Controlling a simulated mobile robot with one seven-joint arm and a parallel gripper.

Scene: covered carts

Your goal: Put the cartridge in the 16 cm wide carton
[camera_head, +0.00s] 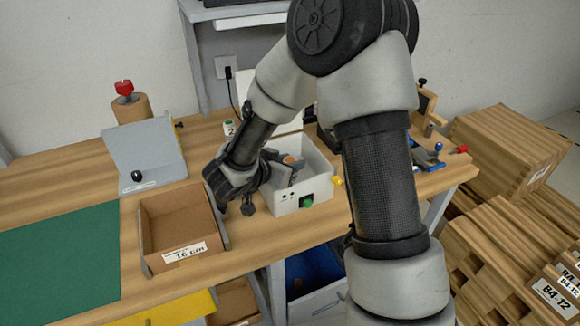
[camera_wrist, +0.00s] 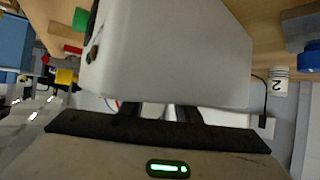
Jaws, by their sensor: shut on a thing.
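The open brown carton (camera_head: 158,262) with a "16 cm" label on its front stands on the table, left of my gripper. It looks empty. My gripper (camera_head: 285,172) reaches over the rim into an open white box (camera_head: 302,198) right of the carton. It is shut on a small grey and orange thing (camera_head: 291,160), which appears to be the cartridge, still inside the box's outline. In the wrist view, the white box (camera_wrist: 175,50) hides the fingertips and the held thing.
The white box has a raised lid, a green button (camera_head: 306,201) and a yellow knob (camera_head: 337,181). A grey slanted stand (camera_head: 150,155) is behind the carton. A green mat (camera_head: 60,255) lies clear at left. A white cup marked 2 (camera_head: 229,127) stands behind.

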